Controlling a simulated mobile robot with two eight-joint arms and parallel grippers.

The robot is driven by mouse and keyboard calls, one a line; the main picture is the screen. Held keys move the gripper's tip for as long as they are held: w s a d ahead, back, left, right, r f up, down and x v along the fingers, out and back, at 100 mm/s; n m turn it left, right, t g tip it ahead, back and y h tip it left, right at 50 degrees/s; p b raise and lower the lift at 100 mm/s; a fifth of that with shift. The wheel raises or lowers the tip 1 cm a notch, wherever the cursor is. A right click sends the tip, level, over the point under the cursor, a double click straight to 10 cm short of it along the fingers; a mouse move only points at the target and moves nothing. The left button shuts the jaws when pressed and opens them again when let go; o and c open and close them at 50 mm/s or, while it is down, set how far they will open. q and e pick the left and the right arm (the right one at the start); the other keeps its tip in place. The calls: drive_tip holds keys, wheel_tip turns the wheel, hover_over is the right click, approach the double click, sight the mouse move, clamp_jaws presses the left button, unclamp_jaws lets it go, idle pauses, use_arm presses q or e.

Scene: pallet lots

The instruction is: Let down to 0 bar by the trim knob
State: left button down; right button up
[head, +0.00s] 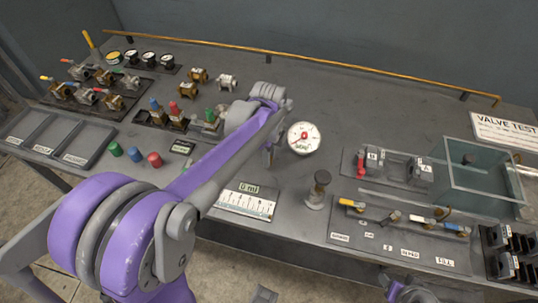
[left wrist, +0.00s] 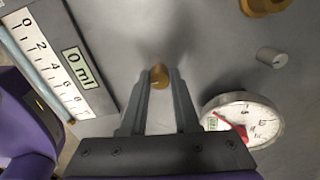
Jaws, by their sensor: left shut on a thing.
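My left gripper (left wrist: 159,80) points down at the bench, and its two fingers are shut on a small round brass knob (left wrist: 159,76). In the head view my left gripper (head: 268,155) is mostly hidden by its own arm, and the knob cannot be made out there. A round white pressure gauge (head: 303,138) with a red needle stands just right of the gripper. The gauge (left wrist: 243,119) also shows at the right in the left wrist view, tilted, with a small display at its edge. Its reading is too small to tell. My right gripper's fingers do not show.
A scale plate (head: 246,201) reading 0 ml lies left of the knob. A small grey cylinder (left wrist: 272,57) stands near the gauge. A dark-capped jar (head: 318,190), a valve panel (head: 400,235) and a clear tank (head: 485,180) stand to the right. The bench behind the gauge is clear.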

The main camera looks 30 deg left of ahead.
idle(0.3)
use_arm(q)
drive_tip(key=c, duration=0.6)
unclamp_jaws()
drive_tip(key=shift+c, duration=0.2)
drive_tip(key=shift+r, duration=0.1)
wheel_tip(320, 180, up, 11)
drive_tip(key=p, duration=0.1)
drive_tip(key=shift+f, duration=0.2)
